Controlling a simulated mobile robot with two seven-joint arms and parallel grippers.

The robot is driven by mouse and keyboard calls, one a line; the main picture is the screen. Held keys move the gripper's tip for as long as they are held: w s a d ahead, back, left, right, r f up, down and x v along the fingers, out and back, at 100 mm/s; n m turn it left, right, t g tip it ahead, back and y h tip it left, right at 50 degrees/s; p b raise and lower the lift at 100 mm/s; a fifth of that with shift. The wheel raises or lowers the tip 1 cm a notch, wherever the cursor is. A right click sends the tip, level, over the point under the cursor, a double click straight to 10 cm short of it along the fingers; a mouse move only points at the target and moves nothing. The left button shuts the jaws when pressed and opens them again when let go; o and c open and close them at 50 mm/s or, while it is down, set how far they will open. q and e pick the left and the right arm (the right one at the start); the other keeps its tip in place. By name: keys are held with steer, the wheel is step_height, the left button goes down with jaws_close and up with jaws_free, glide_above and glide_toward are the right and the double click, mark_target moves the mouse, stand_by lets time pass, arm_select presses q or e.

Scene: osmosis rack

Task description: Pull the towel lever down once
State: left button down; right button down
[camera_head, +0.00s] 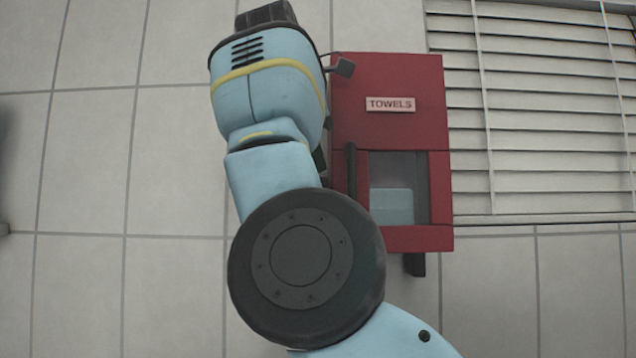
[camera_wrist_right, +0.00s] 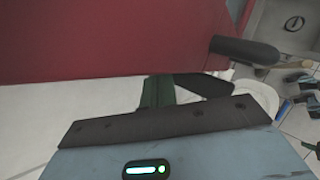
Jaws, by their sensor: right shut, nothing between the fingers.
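A red towel dispenser (camera_head: 418,75) labelled TOWELS hangs on the tiled wall in the head view. It has a clear window in its lower half. A dark upright bar (camera_head: 351,180) is by the window's left edge, and a dark piece (camera_head: 415,264) sticks out below the box. In the right wrist view a dark rounded bar (camera_wrist_right: 245,50) stands out at the corner of the red box (camera_wrist_right: 100,40); this looks like the lever. My right gripper (camera_wrist_right: 172,83) is shut and empty, close to the red box and apart from the bar. My arm hides it in the head view.
A slatted white panel (camera_head: 545,110) is right of the dispenser. My right arm covers the dispenser's left side. Tiled wall (camera_head: 85,190) is free at the left. The wrist view shows a floor with several small, unclear objects at the right.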

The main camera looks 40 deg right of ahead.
steer(key=shift+f, duration=0.15)
arm_select(q)
steer(key=shift+w+r, duration=0.1)
arm_select(e)
steer(key=shift+f, duration=0.3)
